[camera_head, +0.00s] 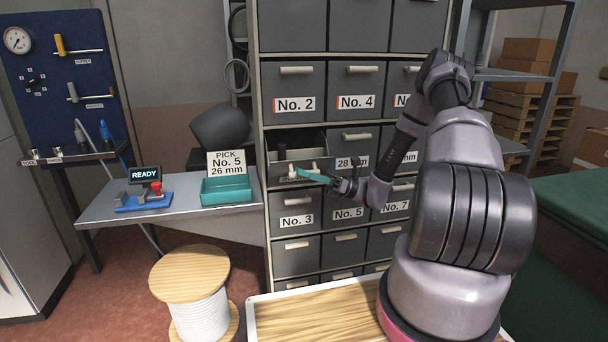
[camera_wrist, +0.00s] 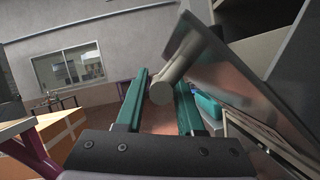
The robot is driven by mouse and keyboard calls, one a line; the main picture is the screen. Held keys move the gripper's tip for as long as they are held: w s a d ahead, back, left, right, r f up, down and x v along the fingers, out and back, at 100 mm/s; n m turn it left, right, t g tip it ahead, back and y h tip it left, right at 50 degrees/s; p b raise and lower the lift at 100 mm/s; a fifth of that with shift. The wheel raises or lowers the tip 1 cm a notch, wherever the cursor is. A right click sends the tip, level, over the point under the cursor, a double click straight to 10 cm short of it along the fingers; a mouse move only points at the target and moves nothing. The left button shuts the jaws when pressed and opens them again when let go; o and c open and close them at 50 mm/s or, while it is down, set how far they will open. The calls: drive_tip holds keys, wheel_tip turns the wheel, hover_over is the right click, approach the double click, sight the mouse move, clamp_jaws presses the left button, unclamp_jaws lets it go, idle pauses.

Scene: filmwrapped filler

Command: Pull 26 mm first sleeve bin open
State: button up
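The open bin (camera_head: 276,169) is in the left column of the grey cabinet, in the row under No. 2. It stands pulled out, and its dark inside shows over the front. Its label is mostly hidden behind a teal finger, so I cannot read it. My gripper (camera_head: 312,177) is at the bin's front, coming in from the right. In the wrist view, the two teal fingers (camera_wrist: 162,88) lie on either side of the pale round bin handle (camera_wrist: 170,93) and appear to touch it. The bin's front (camera_wrist: 232,85) shows as a tilted grey panel.
A sign reading PICK No. 5 26 mm (camera_head: 227,164) stands behind a teal tray (camera_head: 226,190) on the side table. A READY device (camera_head: 145,188) sits left of it. A wooden spool (camera_head: 190,275) and a wood-topped surface (camera_head: 320,310) stand in front. Closed bins surround the open one.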

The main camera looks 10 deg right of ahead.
drive_tip(key=shift+a, duration=0.2)
clamp_jaws()
drive_tip(key=shift+w+r, duration=0.1)
drive_tip(key=shift+r, duration=0.05)
idle(1.2)
